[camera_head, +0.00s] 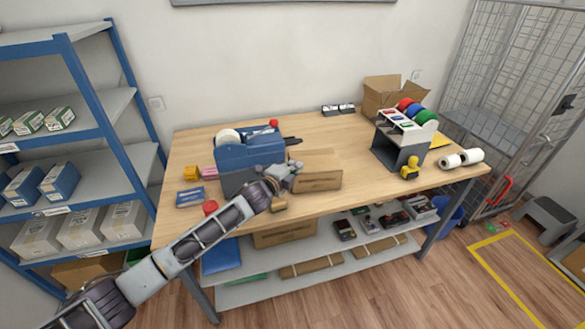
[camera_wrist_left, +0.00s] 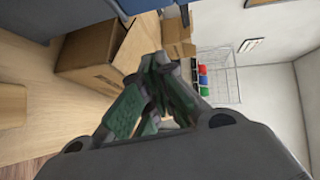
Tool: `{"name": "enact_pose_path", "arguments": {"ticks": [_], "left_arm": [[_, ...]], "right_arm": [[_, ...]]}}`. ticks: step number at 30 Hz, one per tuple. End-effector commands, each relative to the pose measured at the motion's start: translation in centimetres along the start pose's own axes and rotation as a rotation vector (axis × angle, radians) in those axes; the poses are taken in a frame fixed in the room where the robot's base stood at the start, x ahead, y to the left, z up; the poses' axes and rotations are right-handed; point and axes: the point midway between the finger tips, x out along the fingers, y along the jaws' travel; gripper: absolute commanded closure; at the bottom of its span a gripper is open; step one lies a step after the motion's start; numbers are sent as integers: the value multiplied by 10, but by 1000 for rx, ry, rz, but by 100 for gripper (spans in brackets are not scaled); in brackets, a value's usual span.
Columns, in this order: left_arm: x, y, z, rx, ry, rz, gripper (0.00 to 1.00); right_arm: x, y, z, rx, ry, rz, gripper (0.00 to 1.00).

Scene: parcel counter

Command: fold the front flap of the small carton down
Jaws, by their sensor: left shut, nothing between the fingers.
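The small brown carton (camera_head: 318,181) stands near the front edge of the table, right of the blue bin. Its top looks light and flat in the head view, but I cannot clearly tell its front flap from the rest. It also shows in the left wrist view (camera_wrist_left: 88,73), to the left of the fingers. My left gripper (camera_head: 296,168) is at the carton's left end, its fingertips close to the upper left edge; I cannot tell whether they touch. The fingers (camera_wrist_left: 160,62) are shut and empty. My right gripper is out of view.
A blue bin (camera_head: 236,181) with a tape roll stands just left of the carton. A grey rack (camera_head: 388,152) with coloured rolls and an open larger carton (camera_head: 376,102) are farther right. The tabletop (camera_head: 350,150) between carton and rack is clear.

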Motion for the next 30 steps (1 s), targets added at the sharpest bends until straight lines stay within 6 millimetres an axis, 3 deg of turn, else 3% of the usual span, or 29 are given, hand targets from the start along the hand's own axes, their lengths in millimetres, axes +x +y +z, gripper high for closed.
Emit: {"name": "enact_pose_path", "arguments": {"ticks": [15, 21, 30], "left_arm": [[-8, 0, 0, 0, -1, 0, 100], [-10, 2, -1, -14, -4, 5, 100], [-29, 24, -13, -168, -45, 58, 100]], "right_arm": [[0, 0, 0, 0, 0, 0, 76], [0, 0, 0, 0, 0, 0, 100], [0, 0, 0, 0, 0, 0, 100]]}}
